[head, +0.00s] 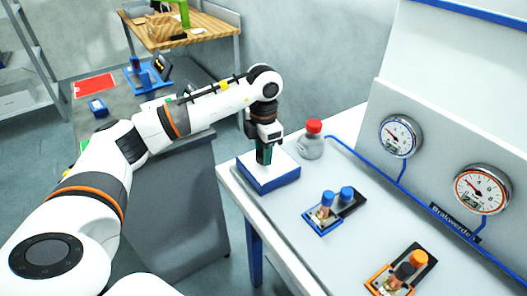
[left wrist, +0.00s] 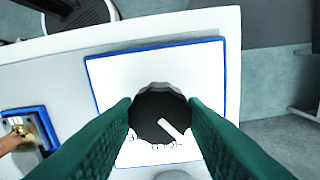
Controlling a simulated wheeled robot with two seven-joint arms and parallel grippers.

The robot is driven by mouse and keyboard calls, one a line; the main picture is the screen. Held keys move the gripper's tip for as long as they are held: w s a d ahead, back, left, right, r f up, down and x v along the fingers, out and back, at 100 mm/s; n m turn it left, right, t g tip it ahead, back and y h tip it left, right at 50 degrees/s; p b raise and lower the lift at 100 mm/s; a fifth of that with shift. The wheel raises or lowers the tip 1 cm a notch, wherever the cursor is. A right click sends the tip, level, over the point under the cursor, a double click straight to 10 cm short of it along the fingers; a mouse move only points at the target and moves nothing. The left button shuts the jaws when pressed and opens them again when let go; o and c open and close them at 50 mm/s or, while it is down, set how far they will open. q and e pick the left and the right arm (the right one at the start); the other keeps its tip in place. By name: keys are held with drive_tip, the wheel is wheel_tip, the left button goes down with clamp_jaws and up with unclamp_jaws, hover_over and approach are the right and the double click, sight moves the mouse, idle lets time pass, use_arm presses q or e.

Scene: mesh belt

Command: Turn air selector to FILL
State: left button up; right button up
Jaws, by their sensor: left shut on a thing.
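The air selector is a white-topped block with blue sides (head: 275,184) at the left edge of the white bench. In the left wrist view its white face with a blue border (left wrist: 200,68) carries a round black knob (left wrist: 152,108) with a white pointer line. The pointer slants toward the lower right of that picture. Small lettering beside the knob is partly covered and I cannot read it. My left gripper (head: 264,156) points down from above; its green fingers (left wrist: 160,118) are closed on the knob's two sides. The knob is hidden in the head view. My right gripper is not in view.
A red-capped flask (head: 312,146) stands just behind the selector. A blue-framed fitting (head: 322,222) and an orange-framed fitting (head: 385,283) sit to its right. Two gauges (head: 400,137) are on the panel behind. A grey table lies beyond a gap at left.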

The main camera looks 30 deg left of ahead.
use_arm(q)
drive_tip(key=shift+n, duration=0.9)
drive_tip(key=o, duration=1)
drive_tip(key=shift+r, duration=0.1)
drive_tip(key=shift+r, duration=0.35)
wheel_tip(320, 180, up, 11)
drive_tip(key=shift+r+b, duration=0.1)
drive_tip(key=shift+b, duration=0.4)
